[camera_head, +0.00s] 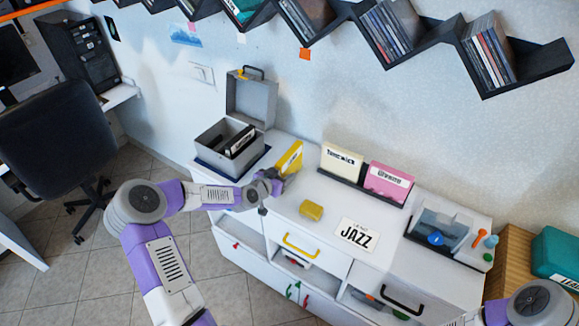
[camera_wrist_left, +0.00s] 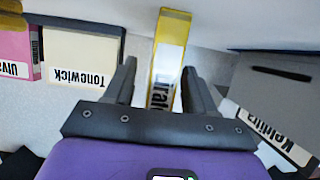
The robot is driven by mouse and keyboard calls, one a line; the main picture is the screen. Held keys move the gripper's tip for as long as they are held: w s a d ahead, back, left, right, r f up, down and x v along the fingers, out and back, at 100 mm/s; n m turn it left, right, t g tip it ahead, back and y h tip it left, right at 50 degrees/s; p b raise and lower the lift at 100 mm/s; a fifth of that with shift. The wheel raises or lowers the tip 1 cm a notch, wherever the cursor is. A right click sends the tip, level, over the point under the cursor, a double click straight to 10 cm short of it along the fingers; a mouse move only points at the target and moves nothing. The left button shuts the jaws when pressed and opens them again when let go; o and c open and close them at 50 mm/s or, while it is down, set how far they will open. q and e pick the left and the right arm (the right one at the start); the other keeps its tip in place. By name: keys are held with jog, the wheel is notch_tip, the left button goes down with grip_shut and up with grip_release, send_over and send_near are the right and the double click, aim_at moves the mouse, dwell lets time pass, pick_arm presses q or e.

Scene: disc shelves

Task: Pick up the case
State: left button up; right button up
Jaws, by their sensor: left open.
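A yellow case (camera_head: 289,157) with a white label stands upright on the white cabinet (camera_head: 292,205), to the right of the grey box. My left gripper (camera_head: 284,180) is at its near side. In the left wrist view the yellow case (camera_wrist_left: 171,34) shows between the two open fingers of my left gripper (camera_wrist_left: 159,70), with a gap visible on the left side. Its label is partly hidden by the gripper. My right gripper is out of view; only part of my right arm shows at the lower right.
A grey box (camera_head: 207,146) with an open lid holds dark cases to the left. Cream (camera_head: 341,161) and pink (camera_head: 388,182) cases stand in a dark holder to the right. A small yellow block (camera_head: 311,210) and a JAZZ card (camera_head: 357,235) lie on the cabinet top.

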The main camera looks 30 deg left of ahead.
pick_arm(q)
jog(key=shift+c, duration=0.4)
grip_shut()
jog(key=shift+r, duration=0.1)
